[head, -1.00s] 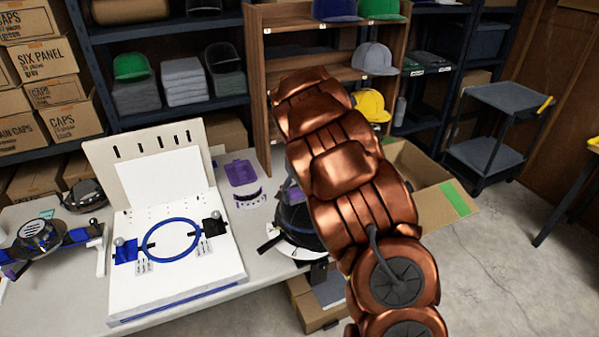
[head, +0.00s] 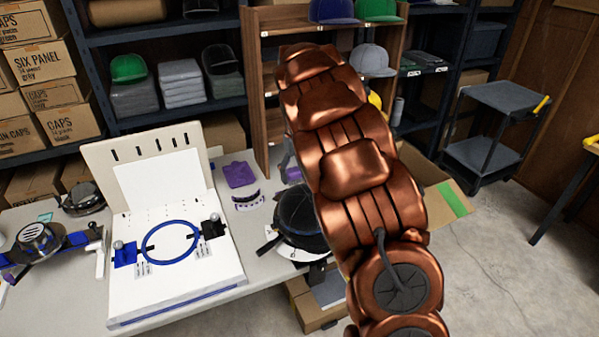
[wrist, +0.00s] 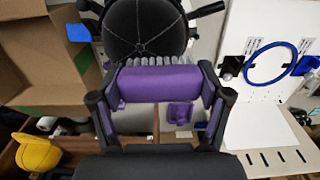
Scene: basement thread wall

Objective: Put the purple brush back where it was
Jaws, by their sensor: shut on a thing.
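In the wrist view my gripper (wrist: 160,98) is shut on the purple brush (wrist: 160,84), one finger at each end of its block. Its grey bristles show along the edge facing the black cap. In the head view my copper arm hides most of the gripper and brush. A flat purple tray-like piece (head: 240,174) lies on the table right of the white board; it also shows in the wrist view (wrist: 180,112), apart from the brush. The spot where the brush was cannot be told from these frames.
A black cap (head: 298,214) sits on a stand at the table's edge; it also shows in the wrist view (wrist: 145,25). A white hooping board (head: 175,240) with a blue ring stands left. A wooden cap rack (head: 265,95) rises behind. An open cardboard box (head: 440,195) is right.

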